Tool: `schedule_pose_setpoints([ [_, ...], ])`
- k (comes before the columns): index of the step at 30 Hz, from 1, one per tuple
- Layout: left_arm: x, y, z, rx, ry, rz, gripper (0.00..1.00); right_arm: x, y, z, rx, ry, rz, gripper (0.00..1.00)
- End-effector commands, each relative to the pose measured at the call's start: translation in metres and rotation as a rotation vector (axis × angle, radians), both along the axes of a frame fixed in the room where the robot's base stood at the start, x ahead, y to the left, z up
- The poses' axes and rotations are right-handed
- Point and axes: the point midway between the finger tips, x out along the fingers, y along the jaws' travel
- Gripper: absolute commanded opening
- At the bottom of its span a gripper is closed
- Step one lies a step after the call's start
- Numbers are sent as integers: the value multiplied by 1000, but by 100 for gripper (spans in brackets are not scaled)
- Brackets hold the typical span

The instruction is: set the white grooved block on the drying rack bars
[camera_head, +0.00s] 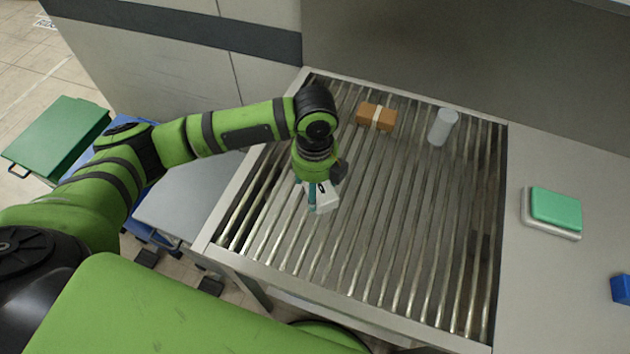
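The white grooved block (326,201) is at my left gripper, over the left-middle part of the drying rack bars (385,215). My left gripper (311,197) points down at it, with a teal finger against or in front of the block's left side. The wrist hides the block's upper part, and I cannot tell whether the fingers are closed on it. I also cannot tell whether the block touches the bars or hangs just above them. The grooves are too small to make out. My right gripper is not in view.
A brown block with a pale band (377,117) and a grey-white cylinder (443,127) stand on the far bars. A green block on a white base (553,209) and a blue block (621,289) are on the right counter. The middle and near bars are clear.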

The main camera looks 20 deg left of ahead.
Motion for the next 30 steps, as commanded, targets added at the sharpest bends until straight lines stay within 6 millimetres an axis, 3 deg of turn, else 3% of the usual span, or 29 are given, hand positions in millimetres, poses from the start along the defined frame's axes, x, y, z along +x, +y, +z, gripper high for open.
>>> schedule_pose_setpoints([
  [9,1,-1,-2,-2,-3,0,16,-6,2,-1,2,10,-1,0],
  [10,1,-1,-2,-1,-1,0,76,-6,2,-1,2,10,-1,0],
  [11,1,-1,-2,-1,-2,0,88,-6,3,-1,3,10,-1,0],
  [12,1,-1,-2,-1,-1,0,92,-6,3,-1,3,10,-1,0],
  [23,1,-1,-1,-1,-2,0,92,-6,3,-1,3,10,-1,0],
  [26,2,-1,7,-2,-4,-1,92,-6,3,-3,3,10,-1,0],
  [30,2,-1,30,-2,-8,-1,92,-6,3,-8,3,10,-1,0],
])
